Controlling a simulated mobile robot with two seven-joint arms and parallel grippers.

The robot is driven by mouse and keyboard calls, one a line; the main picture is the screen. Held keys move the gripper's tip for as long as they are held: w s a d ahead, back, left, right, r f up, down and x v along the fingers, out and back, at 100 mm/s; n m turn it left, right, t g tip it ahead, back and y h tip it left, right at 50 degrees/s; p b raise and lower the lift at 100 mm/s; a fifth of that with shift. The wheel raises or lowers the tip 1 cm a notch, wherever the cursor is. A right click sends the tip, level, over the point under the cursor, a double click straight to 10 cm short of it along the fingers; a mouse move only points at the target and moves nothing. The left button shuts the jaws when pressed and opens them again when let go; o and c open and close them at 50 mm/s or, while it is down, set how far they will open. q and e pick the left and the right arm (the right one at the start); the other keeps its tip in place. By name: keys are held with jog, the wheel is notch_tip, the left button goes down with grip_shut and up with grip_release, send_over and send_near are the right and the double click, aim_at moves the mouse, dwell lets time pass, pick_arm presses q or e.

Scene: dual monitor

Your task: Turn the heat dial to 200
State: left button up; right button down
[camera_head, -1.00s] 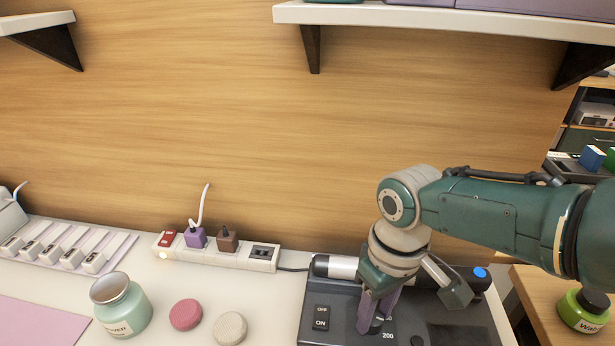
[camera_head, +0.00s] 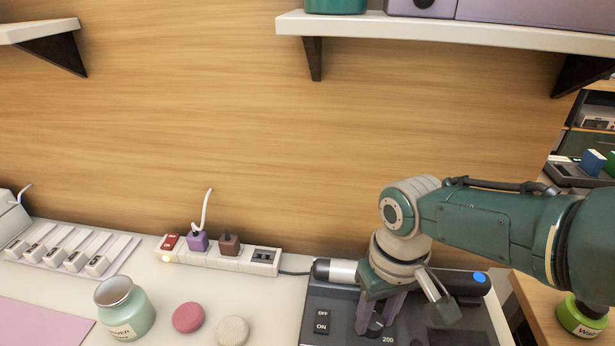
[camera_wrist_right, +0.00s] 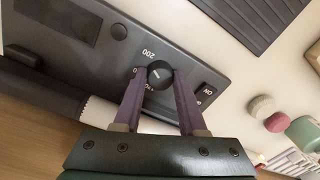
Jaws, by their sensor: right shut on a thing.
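The heat dial (camera_wrist_right: 159,75) is a round black knob with a pale pointer line on the dark station. In the right wrist view it sits between the two purple fingers of my right gripper (camera_wrist_right: 160,82), which are shut on its sides. The printed 200 mark (camera_wrist_right: 148,53) shows beside the dial, and the pointer line does not aim straight at it. In the head view my right gripper (camera_head: 378,322) points down at the dark station (camera_head: 345,300), and its fingers hide part of the dial. The 200 mark also shows there (camera_head: 388,339). My left gripper is not in view.
An ON/OFF switch (camera_head: 322,321) is left of the dial. A power strip (camera_head: 218,254), a mint jar (camera_head: 124,308), a pink disc (camera_head: 188,317) and a cream disc (camera_head: 232,330) stand to the left. A shelf (camera_head: 440,22) hangs above.

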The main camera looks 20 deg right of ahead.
aim_at(377, 320)
jog(key=shift+c, duration=2.3)
grip_release()
notch_tip(377, 320, up, 10)
jog(key=p, duration=0.6)
jog(key=shift+d+p, duration=0.25)
jog(key=shift+p, duration=0.1)
jog(key=shift+s+a, duration=0.1)
